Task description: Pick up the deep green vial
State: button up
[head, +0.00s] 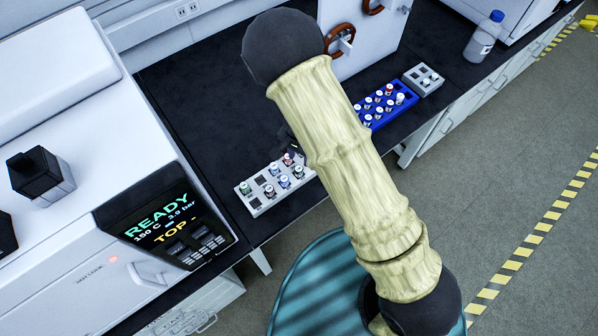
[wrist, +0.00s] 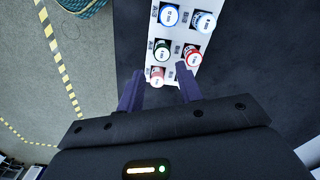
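The pale grey rack (head: 262,208) holds several capped vials in two rows. In the wrist view a white-capped vial with a very dark, greenish body (wrist: 161,52) stands upright in the rack, just beyond my fingertips. In the head view a green-looking vial (head: 245,187) stands at the rack's left end; I cannot tell whether it is the same one. My gripper (wrist: 159,80) is open over the near end of the rack. A pink vial (wrist: 157,78) shows between its fingers, and a red vial (wrist: 192,59) is just past the right fingertip. My arm hides most of the gripper in the head view.
Two blue-labelled vials (wrist: 168,17) stand farther along the rack. A blue rack (head: 378,121) with white-capped vials and a small grey rack (head: 424,80) lie farther right on the black bench. A READY-display instrument (head: 165,220) stands left. Dark bench behind the rack is clear.

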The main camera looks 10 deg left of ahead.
aim_at(299, 169)
jog(key=shift+f, duration=1.9)
jog(key=shift+w+a+f+p, duration=0.15)
jog(key=shift+f+p, duration=0.8)
jog(key=shift+f, duration=1.65)
jog(key=c, duration=0.8)
